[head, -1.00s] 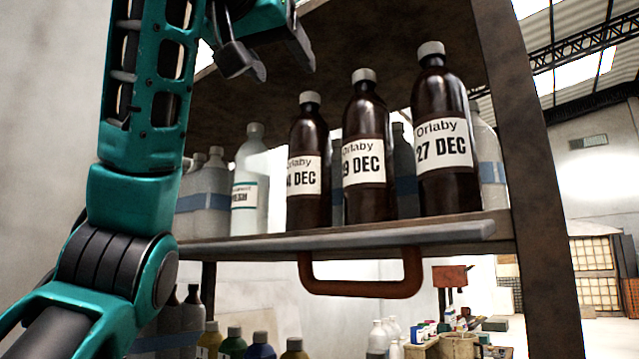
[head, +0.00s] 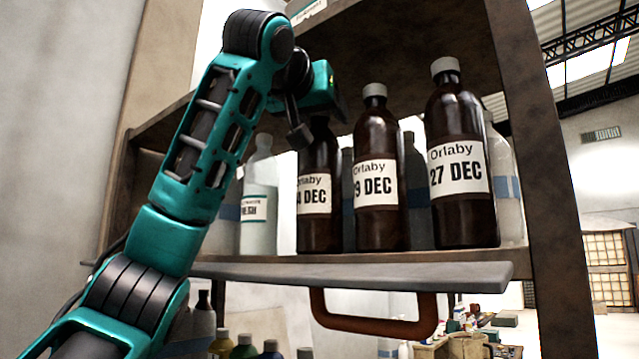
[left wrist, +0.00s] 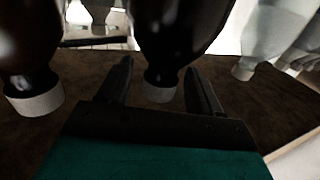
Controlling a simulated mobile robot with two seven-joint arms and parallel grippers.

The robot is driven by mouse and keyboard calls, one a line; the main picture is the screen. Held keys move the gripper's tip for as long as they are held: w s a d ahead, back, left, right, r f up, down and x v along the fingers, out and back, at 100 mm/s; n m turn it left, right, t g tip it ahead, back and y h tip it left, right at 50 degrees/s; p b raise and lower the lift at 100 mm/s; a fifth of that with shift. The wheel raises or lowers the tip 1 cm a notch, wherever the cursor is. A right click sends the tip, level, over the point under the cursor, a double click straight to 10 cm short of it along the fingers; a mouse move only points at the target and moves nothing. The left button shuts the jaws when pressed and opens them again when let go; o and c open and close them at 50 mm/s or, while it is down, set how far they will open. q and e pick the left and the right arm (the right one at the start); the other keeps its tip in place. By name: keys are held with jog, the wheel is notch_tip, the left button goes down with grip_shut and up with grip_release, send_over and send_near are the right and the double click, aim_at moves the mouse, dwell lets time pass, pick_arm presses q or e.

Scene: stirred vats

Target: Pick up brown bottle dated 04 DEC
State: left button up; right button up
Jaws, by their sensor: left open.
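Three brown bottles with white "Orlaby" labels stand upright in a row on the shelf. The leftmost brown bottle (head: 318,225) has a label reading "4 DEC", its first digit turned out of sight. The middle brown bottle (head: 377,170) reads "9 DEC", and the right one (head: 461,170) "27 DEC". My left gripper (head: 318,122) is open at the top of the leftmost bottle and hides its cap in the head view. In the left wrist view, my fingers (left wrist: 160,80) stand on both sides of that bottle's neck and cap (left wrist: 159,95). I cannot tell whether they touch it.
A pale bottle (head: 259,205) stands left of the brown row, and grey bottles stand behind it. The shelf board (head: 400,256) has a raised front edge with a brown handle (head: 375,326) below. A post (head: 550,180) bounds the right side.

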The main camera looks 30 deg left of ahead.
pick_arm(q)
jog(key=shift+c, duration=0.4)
grip_shut()
dwell(0.9)
jog(key=shift+r, duration=0.1)
